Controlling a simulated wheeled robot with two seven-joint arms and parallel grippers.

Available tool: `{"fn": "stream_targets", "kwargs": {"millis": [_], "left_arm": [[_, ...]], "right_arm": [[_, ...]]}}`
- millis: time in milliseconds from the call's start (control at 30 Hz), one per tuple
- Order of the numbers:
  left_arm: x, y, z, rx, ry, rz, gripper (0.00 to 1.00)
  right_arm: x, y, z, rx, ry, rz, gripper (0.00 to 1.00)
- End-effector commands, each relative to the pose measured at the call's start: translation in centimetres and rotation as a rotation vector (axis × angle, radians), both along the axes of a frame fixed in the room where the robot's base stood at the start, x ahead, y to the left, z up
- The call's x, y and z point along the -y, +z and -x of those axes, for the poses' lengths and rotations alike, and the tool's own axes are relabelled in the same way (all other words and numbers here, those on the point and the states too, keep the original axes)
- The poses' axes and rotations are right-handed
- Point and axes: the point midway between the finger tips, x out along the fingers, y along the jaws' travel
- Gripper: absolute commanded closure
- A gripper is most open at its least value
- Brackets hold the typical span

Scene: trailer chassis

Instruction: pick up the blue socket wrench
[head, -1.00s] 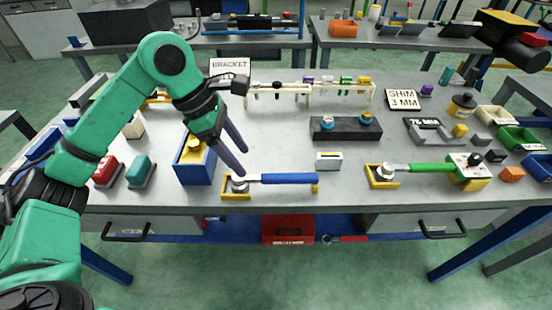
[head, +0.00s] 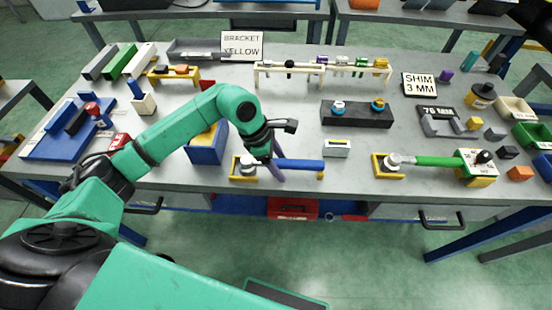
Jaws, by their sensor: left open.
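The blue socket wrench (head: 303,164) lies across a yellow holder (head: 243,177) near the front edge of the table. Its round grey head is at the left end and its blue handle points right. My left gripper (head: 277,177) is at the left part of the handle, with its dark fingers pointing down and open. The fingers overlap the handle in the picture; I cannot tell whether they touch it. Part of the handle next to the head is hidden by the fingers. My right gripper is out of view.
A green-handled wrench (head: 438,161) lies on a holder to the right. A blue bin (head: 207,153) stands close left of the gripper, partly behind my arm. A small white box (head: 337,149) is right of the handle. A black block (head: 356,115) and a white rack (head: 322,69) stand farther back.

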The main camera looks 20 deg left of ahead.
Motion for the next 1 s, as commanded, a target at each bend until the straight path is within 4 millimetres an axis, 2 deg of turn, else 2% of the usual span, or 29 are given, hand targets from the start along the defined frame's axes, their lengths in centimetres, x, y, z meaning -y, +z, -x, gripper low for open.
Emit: {"fn": "stream_targets", "kwargs": {"millis": [167,200,267,300,367,767,867,1000], "left_arm": [[0.0,-0.2,0.0,0.000,0.000,0.000,0.32],[0.0,-0.2,0.0,0.000,0.000,0.000,0.40],[0.0,-0.2,0.0,0.000,0.000,0.000,0.63],[0.0,-0.2,0.0,0.000,0.000,0.000,0.78],[0.0,-0.2,0.0,0.000,0.000,0.000,1.00],[0.0,0.3,-0.1,0.004,-0.001,0.002,1.00],[0.1,1.3,-0.2,0.007,-0.001,0.002,1.00],[0.1,4.3,-0.2,0.011,-0.001,0.002,1.00]], "right_arm": [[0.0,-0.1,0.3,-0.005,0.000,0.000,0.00],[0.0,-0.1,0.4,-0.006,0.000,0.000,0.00],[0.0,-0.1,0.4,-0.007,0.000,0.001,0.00],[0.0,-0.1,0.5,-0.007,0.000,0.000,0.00],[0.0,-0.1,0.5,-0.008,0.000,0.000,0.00],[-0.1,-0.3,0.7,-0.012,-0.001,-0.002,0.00],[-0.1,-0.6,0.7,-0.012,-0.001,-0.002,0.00],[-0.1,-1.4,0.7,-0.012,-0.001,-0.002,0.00]]}}
